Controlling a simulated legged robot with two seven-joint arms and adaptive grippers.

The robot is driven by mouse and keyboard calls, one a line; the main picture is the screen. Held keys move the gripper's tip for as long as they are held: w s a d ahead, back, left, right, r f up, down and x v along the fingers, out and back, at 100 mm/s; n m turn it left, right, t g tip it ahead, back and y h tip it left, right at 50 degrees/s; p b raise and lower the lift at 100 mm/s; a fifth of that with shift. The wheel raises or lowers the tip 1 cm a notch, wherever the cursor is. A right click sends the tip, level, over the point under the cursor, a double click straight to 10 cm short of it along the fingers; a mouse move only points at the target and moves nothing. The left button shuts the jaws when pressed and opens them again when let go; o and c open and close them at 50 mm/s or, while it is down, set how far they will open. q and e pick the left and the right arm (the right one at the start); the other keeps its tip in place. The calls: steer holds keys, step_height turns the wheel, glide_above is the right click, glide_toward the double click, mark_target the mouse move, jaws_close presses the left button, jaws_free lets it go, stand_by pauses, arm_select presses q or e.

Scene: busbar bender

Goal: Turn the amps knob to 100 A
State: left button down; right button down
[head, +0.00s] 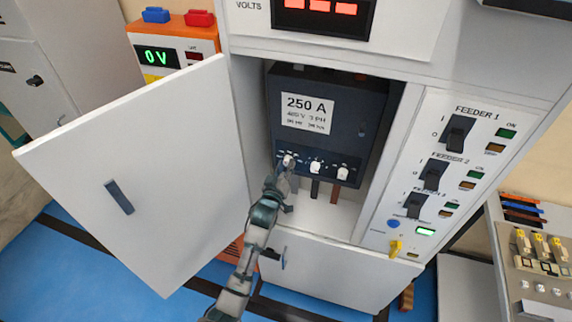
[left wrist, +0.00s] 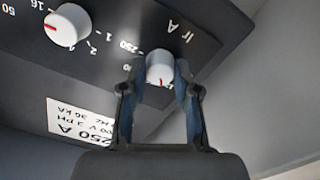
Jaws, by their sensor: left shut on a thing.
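The amps knob (left wrist: 160,68) is a white dial under the upside-down label "Ir A" in the left wrist view. Its red mark points to the lower side of the picture; part of the scale beside it is hidden by a finger, and "250" shows to its left. My left gripper (left wrist: 158,85) is shut on this knob, one finger on each side. In the head view the gripper (head: 287,170) is at the leftmost knob of the dark breaker (head: 335,115), which carries a "250 A" label. My right gripper is in no view.
A second white knob (left wrist: 68,25) is close beside the held one. The cabinet door (head: 150,180) stands open on the left. A feeder switch panel (head: 450,170) is on the right. The breaker sits recessed between the cabinet walls.

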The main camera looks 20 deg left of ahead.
arm_select(q)
steer(key=n+p, duration=0.1)
steer(key=n, duration=0.1)
steer(key=n+p, duration=0.2)
steer(key=n, duration=0.1)
steer(key=shift+r+n, duration=0.3)
steer(key=shift+r, duration=0.1)
steer(key=shift+a+f+n+p, duration=0.15)
steer(key=shift+n+p, duration=1.25)
steer(key=shift+n, duration=0.9)
steer(key=shift+f, duration=0.1)
steer(key=c, duration=1)
jaws_free()
steer(key=shift+o, duration=0.8)
steer(key=shift+f, duration=0.15)
steer(key=s, duration=1.1)
steer(key=shift+s+a, duration=0.25)
steer(key=shift+s, duration=0.15)
